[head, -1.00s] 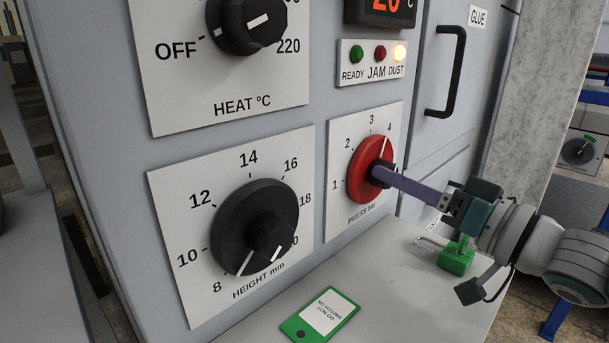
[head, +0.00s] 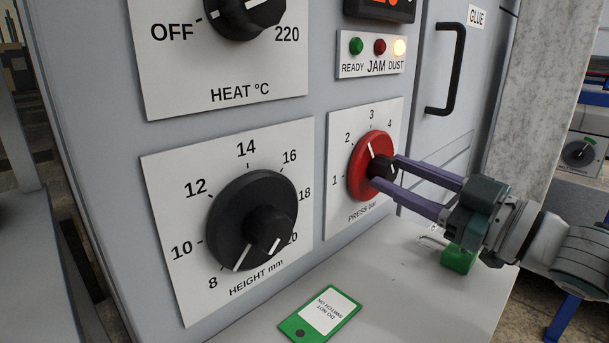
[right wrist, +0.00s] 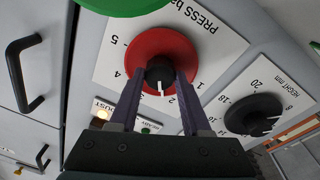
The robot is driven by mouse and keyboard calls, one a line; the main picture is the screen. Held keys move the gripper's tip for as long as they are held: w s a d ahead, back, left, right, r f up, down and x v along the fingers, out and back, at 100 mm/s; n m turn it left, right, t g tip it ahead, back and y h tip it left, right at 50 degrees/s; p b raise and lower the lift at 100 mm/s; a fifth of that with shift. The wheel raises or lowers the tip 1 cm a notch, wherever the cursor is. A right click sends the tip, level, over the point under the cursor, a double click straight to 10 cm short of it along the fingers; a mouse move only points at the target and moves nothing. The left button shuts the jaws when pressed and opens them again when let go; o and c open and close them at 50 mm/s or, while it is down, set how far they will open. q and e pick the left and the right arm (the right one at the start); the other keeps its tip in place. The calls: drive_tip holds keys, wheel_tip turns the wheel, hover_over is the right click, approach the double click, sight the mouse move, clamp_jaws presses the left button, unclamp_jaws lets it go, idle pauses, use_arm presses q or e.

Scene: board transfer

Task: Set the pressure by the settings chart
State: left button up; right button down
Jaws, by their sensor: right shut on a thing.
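The red pressure dial (head: 361,182) sits on a white plate marked PRESS bar, with numbers from 1 up. Its white pointer line sits between 2 and 3, nearer 3 in the head view. My right gripper (head: 385,177) comes from the right and is shut on the dial's black centre grip (head: 377,165). The right wrist view shows the two fingers (right wrist: 160,80) on either side of that grip, with the red dial (right wrist: 160,42) behind it. The fingers hide the 3 there. No settings chart is in view. My left gripper is not in view.
A black height dial (head: 228,220) and a heat dial (head: 235,22) are at left. The dust lamp (head: 399,47) is lit. A black handle (head: 455,80) stands out at upper right.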

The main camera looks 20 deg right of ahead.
drive_tip(key=shift+n, duration=1.4)
drive_tip(key=shift+c, duration=1.8)
unclamp_jaws()
drive_tip(key=shift+s, duration=0.1)
